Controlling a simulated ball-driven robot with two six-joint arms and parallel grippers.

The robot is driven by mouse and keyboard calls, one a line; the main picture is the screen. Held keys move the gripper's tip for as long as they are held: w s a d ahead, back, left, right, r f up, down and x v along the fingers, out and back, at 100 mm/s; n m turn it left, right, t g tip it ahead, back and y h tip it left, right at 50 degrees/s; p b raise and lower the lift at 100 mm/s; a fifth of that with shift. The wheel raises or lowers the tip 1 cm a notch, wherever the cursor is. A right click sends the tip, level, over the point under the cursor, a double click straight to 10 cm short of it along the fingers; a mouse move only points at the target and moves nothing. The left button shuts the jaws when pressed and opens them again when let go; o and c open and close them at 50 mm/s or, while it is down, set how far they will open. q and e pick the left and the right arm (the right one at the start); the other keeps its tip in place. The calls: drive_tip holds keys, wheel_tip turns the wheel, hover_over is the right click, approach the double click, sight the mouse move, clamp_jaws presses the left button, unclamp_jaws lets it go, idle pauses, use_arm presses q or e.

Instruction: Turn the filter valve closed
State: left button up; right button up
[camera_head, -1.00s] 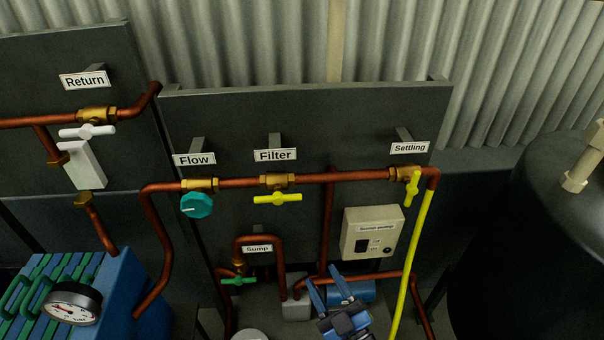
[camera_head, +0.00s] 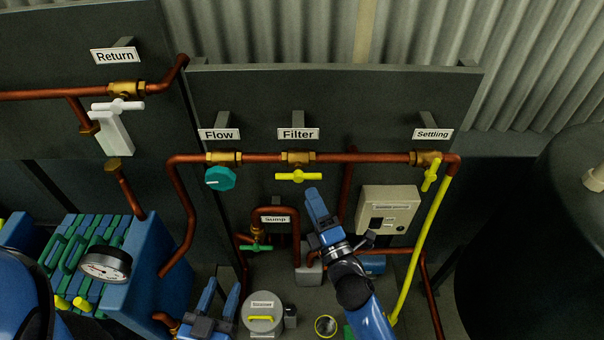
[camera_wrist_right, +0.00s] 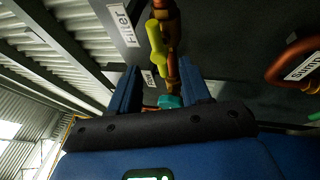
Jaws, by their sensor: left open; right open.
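The filter valve is a brass body on a horizontal copper pipe, under the "Filter" label (camera_head: 298,134). Its yellow handle (camera_head: 299,177) lies level, parallel to the pipe. My right gripper (camera_head: 317,203) is just below and right of the handle in the head view, apart from it. In the right wrist view, the yellow handle (camera_wrist_right: 156,46) shows ahead, beyond the open, empty fingers (camera_wrist_right: 160,82). My left gripper (camera_head: 219,298) is open and empty at the bottom, left of the strainer.
The teal flow knob (camera_head: 220,179) is to the left, and the settling valve's yellow handle (camera_head: 431,176) stands steep to the right. A beige control box (camera_head: 388,209) sits right of my right gripper. A green sump handle (camera_head: 256,248) and strainer lid (camera_head: 262,318) are lower.

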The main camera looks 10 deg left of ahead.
sight(301, 177)
drive_tip(key=x, duration=0.7)
drive_tip(key=shift+w+a+p, duration=0.2)
drive_tip(key=shift+w+p, duration=0.15)
drive_tip(key=shift+p, duration=0.05)
clamp_jaws()
